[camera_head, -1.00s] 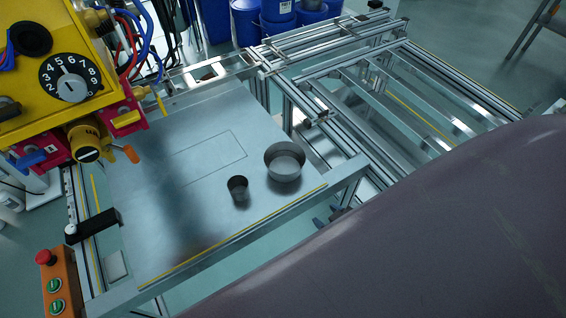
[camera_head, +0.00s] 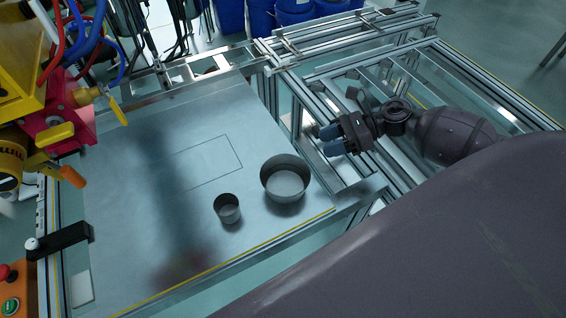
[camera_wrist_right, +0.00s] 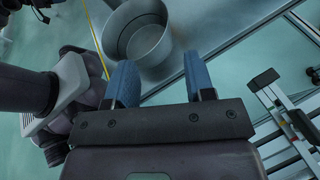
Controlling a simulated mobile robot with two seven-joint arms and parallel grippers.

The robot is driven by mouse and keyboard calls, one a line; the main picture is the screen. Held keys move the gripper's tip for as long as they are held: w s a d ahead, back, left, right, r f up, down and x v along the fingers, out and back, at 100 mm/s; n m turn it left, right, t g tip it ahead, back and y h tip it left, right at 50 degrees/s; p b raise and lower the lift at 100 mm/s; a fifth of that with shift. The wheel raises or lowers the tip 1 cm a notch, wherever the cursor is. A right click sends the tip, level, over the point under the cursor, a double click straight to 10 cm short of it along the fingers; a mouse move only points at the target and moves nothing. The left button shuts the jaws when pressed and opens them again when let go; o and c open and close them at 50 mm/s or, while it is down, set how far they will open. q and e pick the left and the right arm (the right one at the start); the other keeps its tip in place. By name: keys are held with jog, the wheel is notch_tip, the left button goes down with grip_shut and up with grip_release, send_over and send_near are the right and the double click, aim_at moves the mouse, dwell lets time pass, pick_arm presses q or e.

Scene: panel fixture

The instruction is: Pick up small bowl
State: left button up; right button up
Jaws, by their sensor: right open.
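The small bowl (camera_head: 227,209) is a dark grey metal cup shape and stands upright on the metal table. A larger metal bowl (camera_head: 285,179) stands upright just right of it, apart from it. My right gripper (camera_head: 328,142) has blue fingertips and is open and empty, to the right of the large bowl and beyond the table's right edge. In the right wrist view the open blue fingers (camera_wrist_right: 162,82) show in front of the large bowl (camera_wrist_right: 138,32). The small bowl cannot be made out there. My left gripper is not in view.
The metal table (camera_head: 120,250) is mostly bare left of the bowls. A yellow panel with a pink frame and cables (camera_head: 60,110) stands at the left. A black handle (camera_head: 65,238) sits at the left edge. An aluminium rail frame (camera_head: 400,70) lies at the right.

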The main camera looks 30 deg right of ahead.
send_near(273, 163)
jog(key=x, duration=0.5)
jog(key=shift+a, duration=0.2)
jog(key=shift+c, duration=0.3)
grip_shut()
